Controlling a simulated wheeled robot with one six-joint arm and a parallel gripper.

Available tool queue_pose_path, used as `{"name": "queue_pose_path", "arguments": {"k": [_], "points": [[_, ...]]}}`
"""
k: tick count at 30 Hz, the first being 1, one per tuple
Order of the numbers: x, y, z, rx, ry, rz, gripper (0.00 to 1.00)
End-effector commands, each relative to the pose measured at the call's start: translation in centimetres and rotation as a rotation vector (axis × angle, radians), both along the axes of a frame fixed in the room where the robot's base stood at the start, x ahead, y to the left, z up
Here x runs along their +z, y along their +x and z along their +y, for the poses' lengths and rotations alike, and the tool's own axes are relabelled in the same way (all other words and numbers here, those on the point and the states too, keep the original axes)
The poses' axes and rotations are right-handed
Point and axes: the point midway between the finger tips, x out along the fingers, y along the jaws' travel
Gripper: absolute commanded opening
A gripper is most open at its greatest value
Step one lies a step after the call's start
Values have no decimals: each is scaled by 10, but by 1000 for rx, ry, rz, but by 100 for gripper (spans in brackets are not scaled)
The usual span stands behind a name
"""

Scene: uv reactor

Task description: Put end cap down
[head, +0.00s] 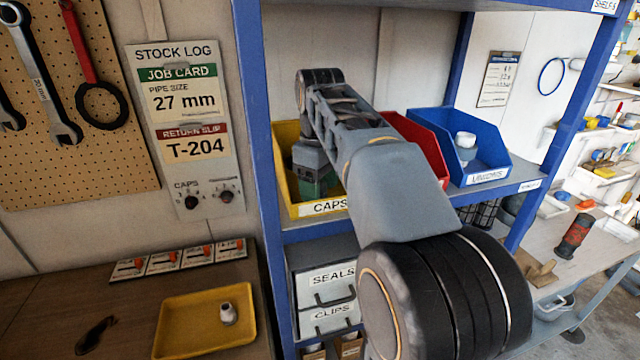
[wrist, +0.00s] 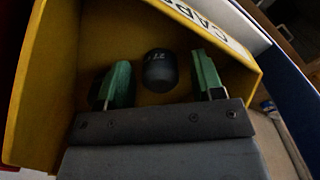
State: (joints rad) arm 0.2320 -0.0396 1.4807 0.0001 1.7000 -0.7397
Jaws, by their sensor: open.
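The dark grey end cap (wrist: 160,70), with small light markings, lies in the yellow CAPS bin (head: 282,165), which also shows in the wrist view (wrist: 52,60). My gripper (head: 314,186) is inside this bin. In the wrist view its two green fingers (wrist: 164,82) are open, one on each side of the cap, with a gap between each finger and the cap. The cap is hidden in the head view behind my gripper and the bin's front.
A red bin (head: 425,145) and a blue UNIONS bin (head: 490,150) stand to the right on the same shelf. SEALS and CLIPS drawers (head: 325,300) are below. A yellow tray (head: 180,335) with a small pale fitting (head: 228,313) lies on the bench at left.

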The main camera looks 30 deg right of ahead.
Motion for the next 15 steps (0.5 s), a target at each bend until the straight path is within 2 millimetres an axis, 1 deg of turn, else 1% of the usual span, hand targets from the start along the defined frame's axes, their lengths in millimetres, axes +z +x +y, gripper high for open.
{"name": "queue_pose_path", "arguments": {"k": [5, 15], "points": [[7, 0, 0, 0, 0, 0, 61], [57, 1, 0, 0, -1, -3, 61]]}}
